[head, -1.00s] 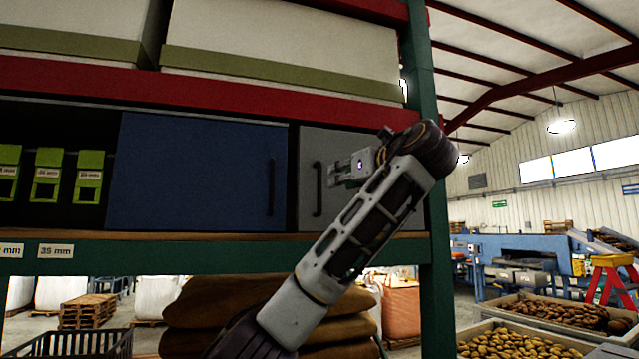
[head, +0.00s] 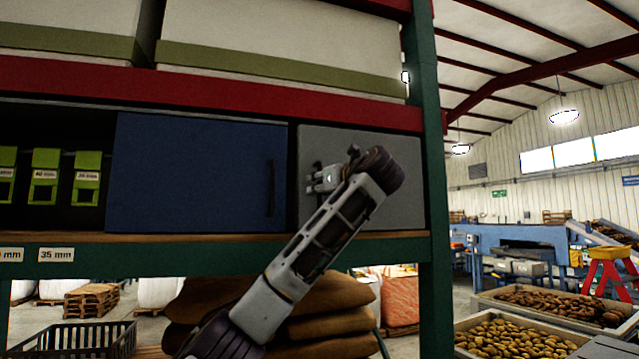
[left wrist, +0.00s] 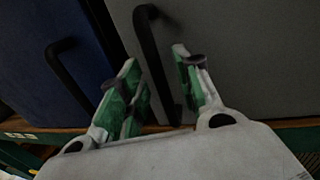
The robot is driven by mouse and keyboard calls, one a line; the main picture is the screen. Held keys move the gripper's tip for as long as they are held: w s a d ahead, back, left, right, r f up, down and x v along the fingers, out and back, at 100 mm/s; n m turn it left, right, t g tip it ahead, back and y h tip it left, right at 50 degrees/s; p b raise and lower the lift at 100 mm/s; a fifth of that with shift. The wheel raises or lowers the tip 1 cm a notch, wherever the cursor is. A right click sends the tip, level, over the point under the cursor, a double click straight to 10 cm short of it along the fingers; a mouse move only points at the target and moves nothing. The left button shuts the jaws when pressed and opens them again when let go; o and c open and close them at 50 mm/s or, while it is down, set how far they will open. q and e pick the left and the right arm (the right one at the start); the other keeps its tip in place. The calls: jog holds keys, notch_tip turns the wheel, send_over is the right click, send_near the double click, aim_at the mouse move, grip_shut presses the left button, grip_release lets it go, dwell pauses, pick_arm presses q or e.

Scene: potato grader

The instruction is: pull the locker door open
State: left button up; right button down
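The grey locker door (head: 395,160) is closed, in the shelf bay right of the blue door (head: 195,175). Its dark upright handle (head: 317,207) is near its left edge and partly hidden by my gripper. My left gripper (head: 314,180) is at the handle in the head view. In the left wrist view, the open fingers (left wrist: 157,75) stand on either side of the grey door's handle (left wrist: 152,50), with gaps visible. I cannot tell whether a finger touches it. The blue door has its own dark handle (head: 270,188). My right gripper is not in view.
Green boxes (head: 45,178) stand on the shelf at the left. A green rack post (head: 432,200) is right of the grey door. Brown sacks (head: 330,310) are below the shelf board (head: 200,257). A black crate (head: 80,338) is at the lower left.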

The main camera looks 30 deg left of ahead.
pick_arm(q)
jog(key=shift+w+a, duration=0.3)
jog(key=shift+a, duration=0.25)
grip_shut()
